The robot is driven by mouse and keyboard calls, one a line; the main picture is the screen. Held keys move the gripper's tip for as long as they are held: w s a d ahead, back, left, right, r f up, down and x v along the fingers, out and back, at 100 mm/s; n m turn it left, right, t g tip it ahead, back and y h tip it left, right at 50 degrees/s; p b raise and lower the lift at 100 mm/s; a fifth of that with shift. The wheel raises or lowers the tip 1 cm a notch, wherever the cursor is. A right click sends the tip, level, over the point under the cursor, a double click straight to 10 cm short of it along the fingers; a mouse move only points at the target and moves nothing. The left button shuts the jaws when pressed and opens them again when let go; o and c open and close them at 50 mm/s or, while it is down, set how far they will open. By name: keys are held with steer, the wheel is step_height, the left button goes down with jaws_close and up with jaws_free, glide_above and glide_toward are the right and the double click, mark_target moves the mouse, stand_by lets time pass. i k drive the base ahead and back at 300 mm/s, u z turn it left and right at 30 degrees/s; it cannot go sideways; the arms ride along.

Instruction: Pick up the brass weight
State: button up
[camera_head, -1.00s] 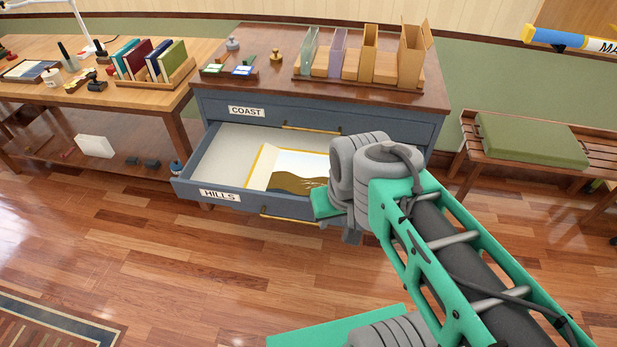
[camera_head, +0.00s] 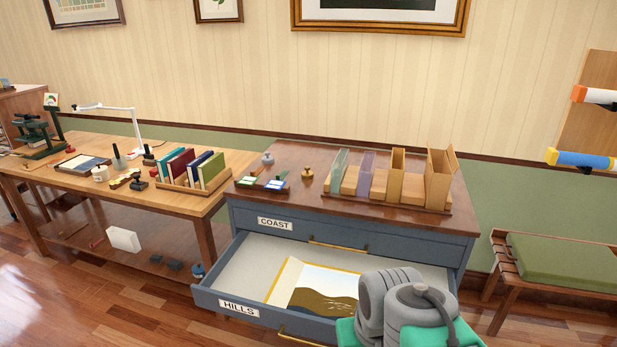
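The brass weight (camera_head: 307,172), a small gold-coloured piece with a knob on top, stands upright on the brown top of the map cabinet (camera_head: 300,152). It is left of the upright file holders and right of the small cards. Nothing touches it. My gripper is not in view; only grey and green parts of my arm show at the bottom right, in front of the open drawer.
A grey weight (camera_head: 267,158) stands left of the brass one, behind small cards (camera_head: 275,185). File holders (camera_head: 390,180) fill the cabinet's right side. The HILLS drawer (camera_head: 240,270) sticks out with a picture (camera_head: 320,288) inside. A wooden table (camera_head: 150,195) stands at left.

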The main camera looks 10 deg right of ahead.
mark_target(307, 175)
steer(key=u, duration=0.55)
steer(key=i, duration=0.55)
steer(key=u, duration=0.8)
steer(key=i, duration=0.85)
steer(key=z, duration=0.45)
steer(key=i, duration=0.6)
steer(key=z, duration=0.55)
